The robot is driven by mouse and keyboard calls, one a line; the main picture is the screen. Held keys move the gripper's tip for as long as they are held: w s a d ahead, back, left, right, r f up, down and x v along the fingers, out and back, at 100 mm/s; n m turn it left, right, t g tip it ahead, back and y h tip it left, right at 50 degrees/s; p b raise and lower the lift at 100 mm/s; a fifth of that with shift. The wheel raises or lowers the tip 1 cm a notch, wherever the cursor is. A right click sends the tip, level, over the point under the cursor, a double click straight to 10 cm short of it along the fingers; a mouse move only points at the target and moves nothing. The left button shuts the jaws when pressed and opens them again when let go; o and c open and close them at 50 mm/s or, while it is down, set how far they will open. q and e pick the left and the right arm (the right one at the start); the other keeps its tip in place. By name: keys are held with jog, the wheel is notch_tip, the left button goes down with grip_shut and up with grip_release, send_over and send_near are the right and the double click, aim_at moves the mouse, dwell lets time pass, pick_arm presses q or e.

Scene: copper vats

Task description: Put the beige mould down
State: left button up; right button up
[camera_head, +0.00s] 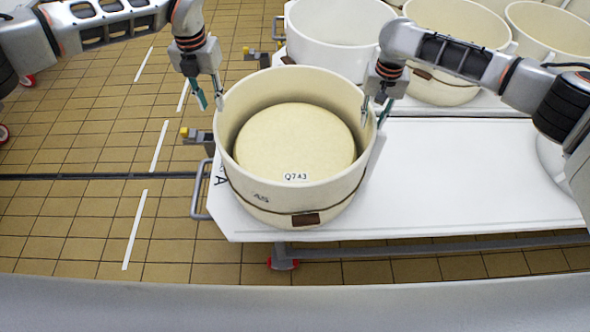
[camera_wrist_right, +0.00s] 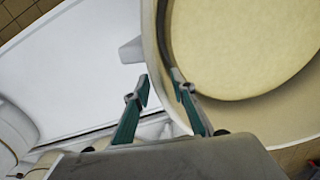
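The beige mould (camera_head: 290,208) is a round tub, upright at the left end of a white table (camera_head: 460,185). A pale round block labelled Q743 (camera_head: 295,140) sits inside it. My left gripper (camera_head: 208,98) is open at the mould's left rim, its fingers apart. Whether the rim lies between them is unclear. My right gripper (camera_head: 375,112) is open at the right rim. In the right wrist view its fingers (camera_wrist_right: 160,98) are spread, one over the mould's inner side and one outside its wall (camera_wrist_right: 158,65).
A white tub (camera_head: 335,50) and more beige tubs (camera_head: 460,22) stand on another white table behind. The table right of the mould is bare. A grey handle (camera_head: 200,190) sticks out at the table's left end. Tiled floor with white dashes lies left.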

notch_tip(320, 180, up, 6)
jog(key=shift+r, duration=0.2)
dwell(0.6)
